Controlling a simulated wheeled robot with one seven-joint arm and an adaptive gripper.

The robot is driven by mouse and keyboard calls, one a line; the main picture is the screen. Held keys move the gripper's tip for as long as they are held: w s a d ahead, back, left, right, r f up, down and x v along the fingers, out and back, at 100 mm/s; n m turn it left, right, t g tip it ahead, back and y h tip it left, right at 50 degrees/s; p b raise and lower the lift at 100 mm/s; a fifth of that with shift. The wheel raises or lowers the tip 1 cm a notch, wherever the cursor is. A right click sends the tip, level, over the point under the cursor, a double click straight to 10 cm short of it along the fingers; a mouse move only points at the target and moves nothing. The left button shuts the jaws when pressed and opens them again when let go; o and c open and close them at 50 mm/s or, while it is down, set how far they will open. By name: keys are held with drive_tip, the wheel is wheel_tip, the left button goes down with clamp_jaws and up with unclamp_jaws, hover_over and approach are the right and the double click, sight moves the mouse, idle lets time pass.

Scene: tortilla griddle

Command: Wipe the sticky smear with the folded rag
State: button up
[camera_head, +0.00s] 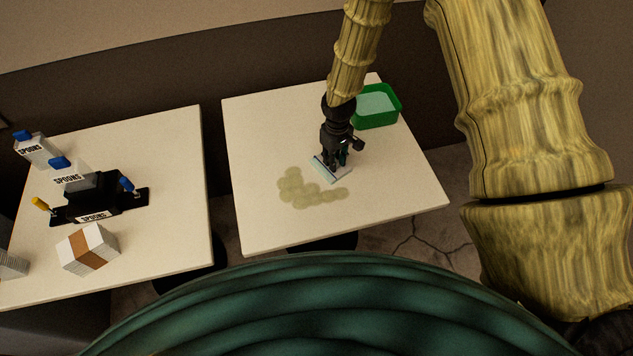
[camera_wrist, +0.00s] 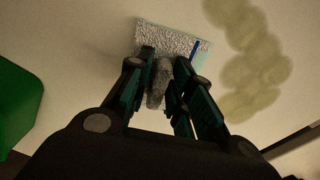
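The folded rag (camera_head: 331,171) is pale with a blue stripe and lies at the right table's surface; I cannot tell whether it touches it. In the wrist view the rag (camera_wrist: 170,38) looks rough and grey-white, with a raised grey lump between my fingers. My gripper (camera_head: 337,158) points down over the rag. In the wrist view its fingers (camera_wrist: 160,75) close on both sides of the lump. The sticky smear (camera_head: 305,190) is a patch of olive blotches just left of and below the rag. In the wrist view the smear (camera_wrist: 245,65) is just right of the rag.
A green tub (camera_head: 389,119) with pale blue contents stands at the right table's far right corner. The left table (camera_head: 160,180), across a gap, holds spoon boxes (camera_head: 72,177), a black holder (camera_head: 110,190) and a brown-banded white stack (camera_head: 88,248). The right table's near part is clear.

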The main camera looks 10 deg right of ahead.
sight(319, 164)
clamp_jaws()
drive_tip(key=shift+w, duration=0.15)
drive_tip(key=shift+w+d, duration=0.3)
drive_tip(key=shift+w, duration=0.15)
drive_tip(key=shift+a, duration=0.15)
drive_tip(key=shift+a, duration=2.4)
